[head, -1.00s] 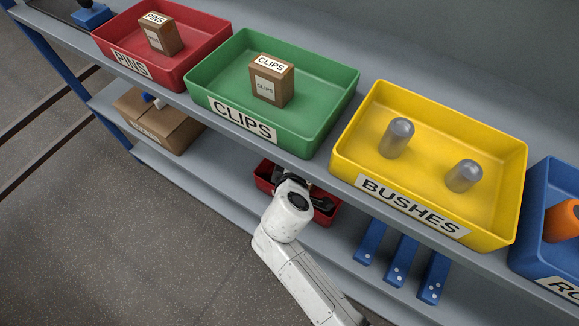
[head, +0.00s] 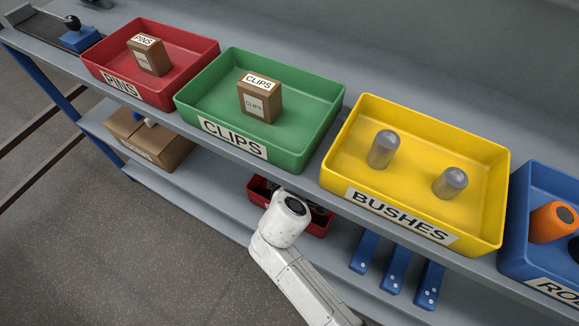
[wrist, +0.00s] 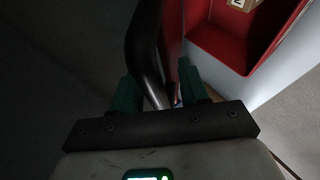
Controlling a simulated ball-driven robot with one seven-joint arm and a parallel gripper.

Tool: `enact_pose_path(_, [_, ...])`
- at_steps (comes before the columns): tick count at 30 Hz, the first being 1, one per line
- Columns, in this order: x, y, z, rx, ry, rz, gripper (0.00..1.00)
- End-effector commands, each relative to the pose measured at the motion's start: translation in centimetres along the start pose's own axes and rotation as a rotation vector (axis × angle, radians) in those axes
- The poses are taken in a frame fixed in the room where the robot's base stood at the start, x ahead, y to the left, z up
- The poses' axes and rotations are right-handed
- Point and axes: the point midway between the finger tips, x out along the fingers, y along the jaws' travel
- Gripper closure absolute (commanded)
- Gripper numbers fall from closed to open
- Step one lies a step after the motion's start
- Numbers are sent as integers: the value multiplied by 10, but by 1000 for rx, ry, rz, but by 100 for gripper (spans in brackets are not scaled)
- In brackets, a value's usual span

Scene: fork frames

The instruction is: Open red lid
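A red container (head: 316,228) sits on the lower shelf, below the green and yellow bins, with dark contents partly showing. My white wrist covers its middle in the head view, and I cannot make out a separate lid there. In the wrist view my gripper (wrist: 160,92) has two green fingers standing apart. A dark curved bar (wrist: 145,40) with a shiny rod and a thin red panel (wrist: 173,40) lie between or just beyond them. I cannot tell if the fingers touch these. A red open-topped box (wrist: 222,45) with a pale labelled thing in it is at the upper right.
The upper shelf holds the red PINS bin (head: 175,82), green CLIPS bin (head: 300,142), yellow BUSHES bin (head: 480,228) and a blue bin (head: 520,225). Blue strips (head: 396,270) lie right of the red container. A cardboard box (head: 165,150) is at left. The floor in front is clear.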

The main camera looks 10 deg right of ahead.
Motion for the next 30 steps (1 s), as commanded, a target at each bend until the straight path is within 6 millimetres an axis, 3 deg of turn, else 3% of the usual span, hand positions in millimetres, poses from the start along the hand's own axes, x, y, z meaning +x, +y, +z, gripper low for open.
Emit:
enact_pose_path(8, [-9,-2,0,-1,1,-3,56])
enact_pose_path(21, [-86,-1,0,-1,2,-2,56])
enact_pose_path(30, [-108,0,1,0,-1,-1,56])
